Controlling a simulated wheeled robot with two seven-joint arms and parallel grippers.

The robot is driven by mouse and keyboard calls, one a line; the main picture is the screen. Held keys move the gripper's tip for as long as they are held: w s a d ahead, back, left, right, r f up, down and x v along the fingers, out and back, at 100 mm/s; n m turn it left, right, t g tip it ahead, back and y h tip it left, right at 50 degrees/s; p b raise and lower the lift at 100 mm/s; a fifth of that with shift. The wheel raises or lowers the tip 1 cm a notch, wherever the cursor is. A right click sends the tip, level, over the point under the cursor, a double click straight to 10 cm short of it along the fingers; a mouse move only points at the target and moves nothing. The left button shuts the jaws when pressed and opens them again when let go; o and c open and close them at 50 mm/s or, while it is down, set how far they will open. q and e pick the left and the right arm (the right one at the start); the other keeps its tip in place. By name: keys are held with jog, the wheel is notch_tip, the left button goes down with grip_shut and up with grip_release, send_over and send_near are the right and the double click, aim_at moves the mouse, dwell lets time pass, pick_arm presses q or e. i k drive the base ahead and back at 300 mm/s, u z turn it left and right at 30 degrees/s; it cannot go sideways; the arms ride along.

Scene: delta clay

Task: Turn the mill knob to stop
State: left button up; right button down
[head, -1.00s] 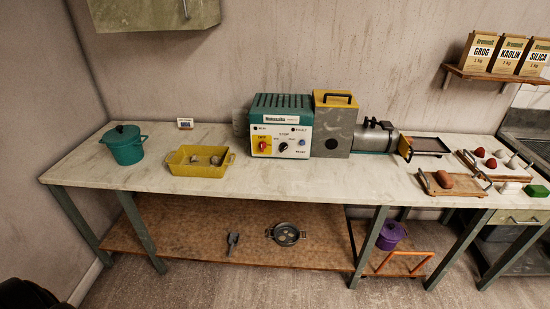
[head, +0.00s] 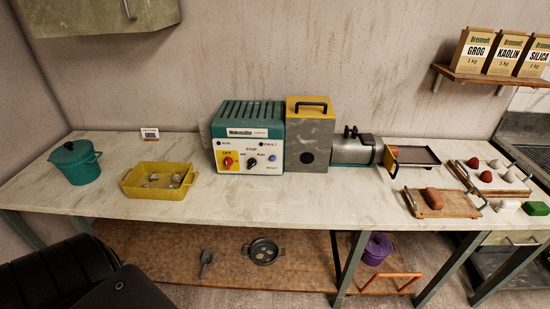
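The mill (head: 308,128) stands at the back middle of the table, with a grey body, a yellow top and a metal barrel to its right. Its control box (head: 257,111) is teal with a white front panel. The black mill knob (head: 251,163) is on the panel, under the word STOP; its exact pointing is too small to tell. Neither gripper shows. A black part of my own body fills the lower left corner.
On the table (head: 100,200), a teal pot (head: 75,166) and a yellow tray (head: 127,183) stand left of the mill. A wooden board (head: 408,204) with a brown lump lies to the right. The table front before the mill is clear. A wall cabinet (head: 95,14) hangs upper left.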

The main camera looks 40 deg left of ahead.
aim_at(252, 163)
jog(key=u, duration=0.45)
jog(key=i, duration=0.95)
jog(key=u, duration=0.8)
